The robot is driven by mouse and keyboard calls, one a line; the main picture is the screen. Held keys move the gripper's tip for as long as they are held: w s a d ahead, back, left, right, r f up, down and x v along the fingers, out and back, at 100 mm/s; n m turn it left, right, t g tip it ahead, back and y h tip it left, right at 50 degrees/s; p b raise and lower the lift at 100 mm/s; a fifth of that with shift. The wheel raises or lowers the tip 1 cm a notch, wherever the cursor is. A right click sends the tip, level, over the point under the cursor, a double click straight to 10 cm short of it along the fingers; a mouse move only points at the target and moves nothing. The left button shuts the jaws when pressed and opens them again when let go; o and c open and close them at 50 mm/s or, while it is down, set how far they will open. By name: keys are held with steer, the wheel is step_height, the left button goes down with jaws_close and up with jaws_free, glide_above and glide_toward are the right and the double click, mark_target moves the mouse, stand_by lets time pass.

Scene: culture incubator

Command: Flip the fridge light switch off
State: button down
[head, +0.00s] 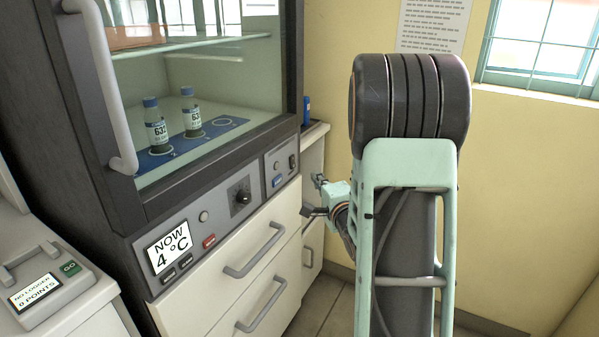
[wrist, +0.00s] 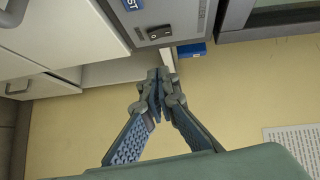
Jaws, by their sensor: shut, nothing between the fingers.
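The fridge (head: 95,200) has a glass door and a grey control panel below it. A small black rocker switch (head: 292,162) sits at the panel's right end. The switch also shows near the top of the wrist view (wrist: 159,32); I cannot tell which way it is tipped. My gripper (wrist: 158,86) is shut and empty, its fingertips together. In the wrist view the fingertips appear below the switch, apart from it. In the head view my gripper is small, right of the drawers and lower than the switch, partly hidden by my arm.
The panel also has a black knob (head: 242,197), a red button (head: 209,241), a blue button (head: 277,181) and a temperature display (head: 170,247). Drawers with handles (head: 255,252) lie below. A yellow wall (head: 500,190) stands behind my arm. Two bottles (head: 156,128) stand inside the fridge.

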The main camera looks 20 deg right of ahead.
mark_target(295, 165)
steer(key=w, duration=0.2)
steer(key=w+a+b, duration=0.1)
steer(key=w, duration=0.2)
steer(key=w+f, duration=0.1)
steer(key=w, duration=0.2)
steer(key=shift+w+a+b, duration=0.25)
steer(key=shift+a+b, duration=0.05)
steer(key=shift+a, duration=0.05)
steer(key=shift+w+a+b, duration=0.2)
steer(key=shift+b, duration=0.1)
steer(key=shift+f, duration=0.1)
steer(key=shift+s+d, duration=0.1)
